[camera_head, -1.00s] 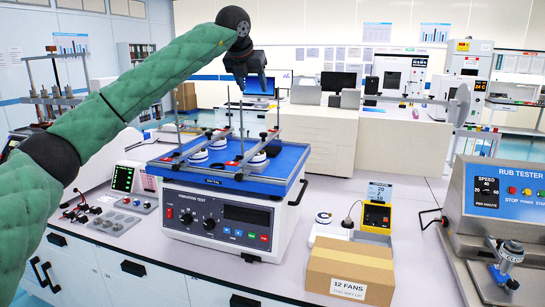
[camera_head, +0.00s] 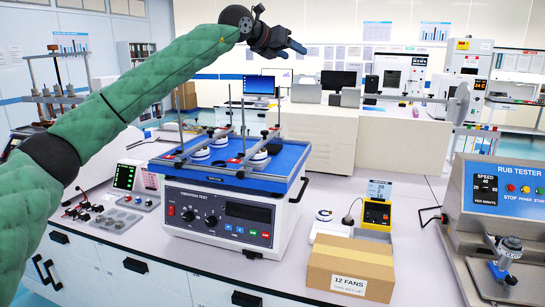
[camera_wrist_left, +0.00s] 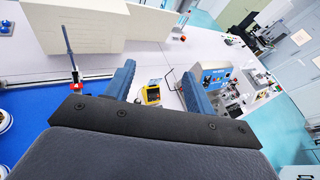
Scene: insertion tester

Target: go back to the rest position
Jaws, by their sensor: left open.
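My left gripper (camera_head: 296,48) is raised high above the bench in the head view, reaching to the right from the wrist. It is open and holds nothing. In the left wrist view its two blue-grey fingers (camera_wrist_left: 158,88) stand apart with the bench far behind them. Below it in the head view is the vibration tester (camera_head: 228,210), with a blue top plate (camera_head: 264,182) carrying rods, clamp bars and several white round parts. The gripper is well clear of it. My right gripper is not in view.
A cardboard box (camera_head: 350,268) stands at the bench's front. A small yellow device (camera_head: 376,214) sits behind it. The rub tester (camera_head: 505,195) stands at the right. Tall rods (camera_head: 243,125) rise from the blue plate. The air around the gripper is free.

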